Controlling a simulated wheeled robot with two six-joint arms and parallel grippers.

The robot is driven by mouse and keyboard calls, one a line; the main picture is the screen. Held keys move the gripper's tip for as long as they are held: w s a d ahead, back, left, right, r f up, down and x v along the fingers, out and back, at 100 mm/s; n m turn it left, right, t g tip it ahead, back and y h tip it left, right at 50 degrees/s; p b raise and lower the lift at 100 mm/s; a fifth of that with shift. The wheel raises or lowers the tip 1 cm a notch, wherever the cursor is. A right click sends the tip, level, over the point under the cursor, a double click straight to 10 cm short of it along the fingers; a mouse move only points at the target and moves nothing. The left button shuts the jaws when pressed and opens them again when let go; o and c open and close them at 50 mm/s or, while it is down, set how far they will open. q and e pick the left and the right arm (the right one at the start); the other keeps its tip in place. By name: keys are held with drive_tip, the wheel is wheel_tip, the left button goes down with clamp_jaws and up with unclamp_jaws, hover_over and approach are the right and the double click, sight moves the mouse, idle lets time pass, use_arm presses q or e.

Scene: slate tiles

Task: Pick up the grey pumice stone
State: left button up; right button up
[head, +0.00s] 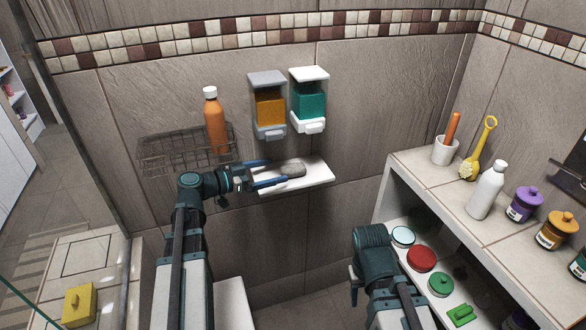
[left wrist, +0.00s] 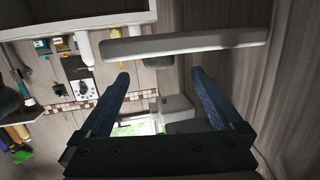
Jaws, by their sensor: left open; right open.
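The grey pumice stone (head: 293,168) lies on the small white wall shelf (head: 317,175). My left gripper (head: 286,173) is open and level with the shelf, with its blue fingers reaching in from the left close to the stone. I cannot tell whether they touch it. In the left wrist view, the open fingers (left wrist: 159,76) point at the pale shelf bar (left wrist: 185,43), and the dark stone (left wrist: 154,62) shows against its edge between them. The bend of my right arm shows at the lower right in the head view, but its gripper fingers are not visible.
Orange (head: 269,105) and teal (head: 310,100) dispensers hang above the shelf. A wire basket (head: 165,152) with an orange bottle (head: 214,120) hangs to the left. A shelf unit (head: 415,182) with several jars and brushes stands right. A yellow sponge (head: 78,304) lies lower left.

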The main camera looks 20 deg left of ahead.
sight(287, 167)
use_arm(q)
drive_tip(key=x, duration=0.5)
drive_tip(key=shift+s+d+r, duration=0.1)
drive_tip(key=shift+s, duration=0.05)
clamp_jaws()
idle(0.4)
